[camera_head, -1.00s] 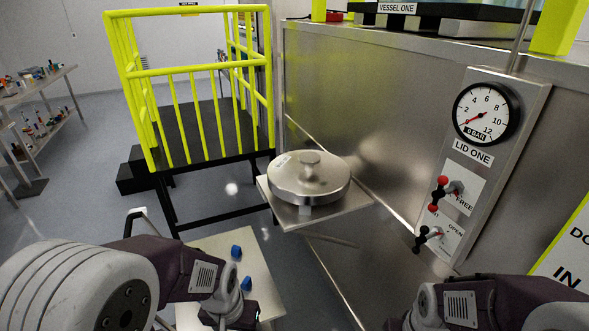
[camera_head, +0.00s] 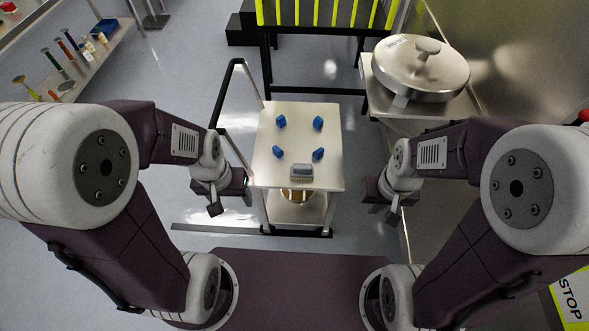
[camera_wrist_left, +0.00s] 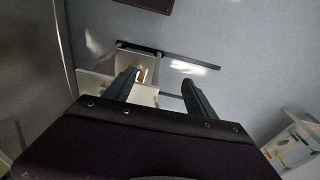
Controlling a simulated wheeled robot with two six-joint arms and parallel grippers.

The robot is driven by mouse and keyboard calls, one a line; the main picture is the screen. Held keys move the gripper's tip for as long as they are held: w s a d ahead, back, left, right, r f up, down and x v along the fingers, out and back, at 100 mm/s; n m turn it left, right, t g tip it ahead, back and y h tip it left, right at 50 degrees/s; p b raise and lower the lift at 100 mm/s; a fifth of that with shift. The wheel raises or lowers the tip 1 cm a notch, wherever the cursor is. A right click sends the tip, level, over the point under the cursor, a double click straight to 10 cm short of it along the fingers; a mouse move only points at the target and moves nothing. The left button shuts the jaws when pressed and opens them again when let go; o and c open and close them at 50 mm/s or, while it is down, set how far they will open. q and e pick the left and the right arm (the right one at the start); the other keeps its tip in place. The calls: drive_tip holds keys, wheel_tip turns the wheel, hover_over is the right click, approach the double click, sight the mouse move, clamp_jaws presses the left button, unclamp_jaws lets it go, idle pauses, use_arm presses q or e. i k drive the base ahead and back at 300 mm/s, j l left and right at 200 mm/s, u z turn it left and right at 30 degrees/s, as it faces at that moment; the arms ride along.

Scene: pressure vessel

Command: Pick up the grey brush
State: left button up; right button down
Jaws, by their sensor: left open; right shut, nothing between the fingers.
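The grey brush (camera_head: 301,171) lies on the near edge of the small trolley's pale top (camera_head: 265,150) in the head view. It looks like a short grey block; its bristles cannot be made out. My left gripper (camera_head: 215,208) is left of the trolley, apart from the brush. In the left wrist view its two fingers (camera_wrist_left: 160,82) are spread with nothing between them. My right gripper (camera_head: 390,210) is right of the trolley, apart from it, shut and empty; its fingertips are hard to make out.
Several blue blocks (camera_head: 279,121) stand on the trolley top behind the brush. A rail handle (camera_head: 222,90) rises at the trolley's left. A round metal lid (camera_head: 420,75) rests on a stand at the right. A shelf with tools (camera_head: 85,75) is far left.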

sight(302, 172)
drive_tip(key=i+j+z, duration=0.15)
drive_tip(key=j+z, duration=0.3)
drive_tip(key=i+j+z, duration=0.1)
drive_tip(key=j+z, duration=0.15)
drive_tip(key=z, duration=0.15)
drive_tip(key=j+z, duration=0.85)
